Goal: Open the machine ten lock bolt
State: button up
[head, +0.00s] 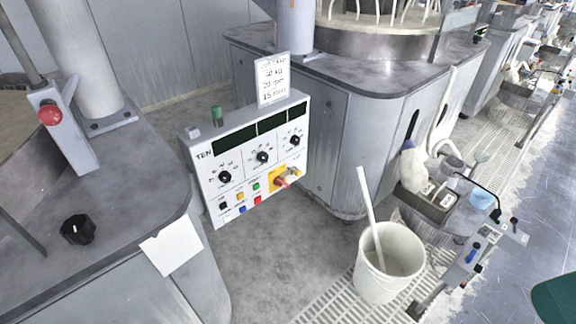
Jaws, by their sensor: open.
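The control box marked TEN (246,178) stands on the floor side of the aisle, between two grey machines. It has dark displays, three black dials and several coloured buttons. I cannot tell whether either is the lock bolt, or whether a bolt is drawn or thrown. My gripper is not in view.
A white bucket (402,277) with a stick stands on the floor grating (335,306). A grey machine (120,235) with a black knob (77,229) is at left; another (365,110) is behind. A post with blue and black handles (470,254) stands at right. Bare floor lies before the box.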

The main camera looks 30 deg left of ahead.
aim_at(298, 172)
jog(key=u, duration=0.75)
jog(key=i, duration=0.85)
jog(key=u, duration=0.85)
